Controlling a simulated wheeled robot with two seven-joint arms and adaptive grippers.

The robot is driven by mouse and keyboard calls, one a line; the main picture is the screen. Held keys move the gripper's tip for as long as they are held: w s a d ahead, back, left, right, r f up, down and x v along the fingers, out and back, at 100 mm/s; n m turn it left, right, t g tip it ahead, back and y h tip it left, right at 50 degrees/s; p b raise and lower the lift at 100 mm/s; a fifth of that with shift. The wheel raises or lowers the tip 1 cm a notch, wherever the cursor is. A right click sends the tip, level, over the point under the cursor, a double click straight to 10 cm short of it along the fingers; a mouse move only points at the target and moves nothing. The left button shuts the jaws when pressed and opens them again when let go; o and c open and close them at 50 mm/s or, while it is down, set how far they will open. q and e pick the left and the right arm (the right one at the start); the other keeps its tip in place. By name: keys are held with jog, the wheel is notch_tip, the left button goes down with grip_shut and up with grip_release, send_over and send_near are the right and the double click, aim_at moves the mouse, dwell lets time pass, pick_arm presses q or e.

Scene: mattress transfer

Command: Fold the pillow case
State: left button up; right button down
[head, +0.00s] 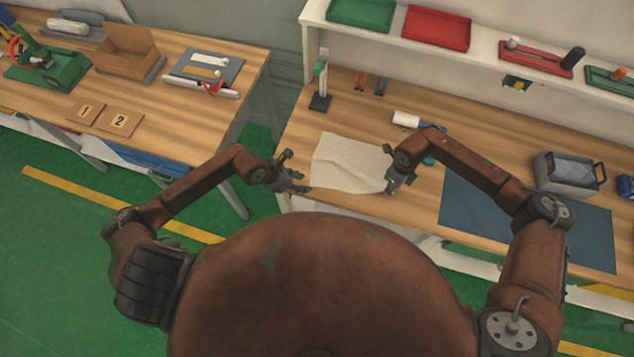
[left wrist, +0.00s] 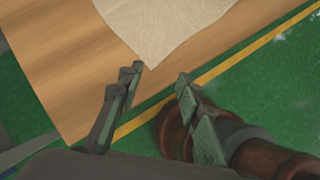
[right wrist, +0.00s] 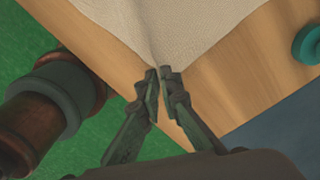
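The pillow case (head: 347,163) is a cream cloth lying on the wooden bench near its front edge. Its near corner also shows in the left wrist view (left wrist: 155,25), lying flat. My left gripper (head: 297,181) is open at the cloth's near left corner; in the left wrist view its fingers (left wrist: 158,78) are apart with nothing between them, just short of the corner. My right gripper (head: 391,187) is at the near right corner. In the right wrist view its fingers (right wrist: 160,74) are closed on that corner of the cloth (right wrist: 165,25), with creases running to the fingertips.
A blue mat (head: 470,215) and a grey container (head: 568,174) lie to the right. A white roll (head: 406,119) and a small black stand (head: 320,102) are behind the cloth. A teal round item (right wrist: 308,44) sits close to my right gripper. A second table (head: 185,110) stands left.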

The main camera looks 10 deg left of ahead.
aim_at(318, 182)
pick_arm(q)
jog(key=shift+t+h, duration=0.3)
jog(key=shift+t, duration=0.4)
jog(key=shift+a+x, duration=0.2)
jog(key=shift+x, duration=3.15)
jog(key=shift+w+f, duration=0.1)
jog(key=shift+f, duration=0.05)
jog(key=shift+f, duration=0.1)
grip_shut()
jog(key=shift+r, duration=2.65)
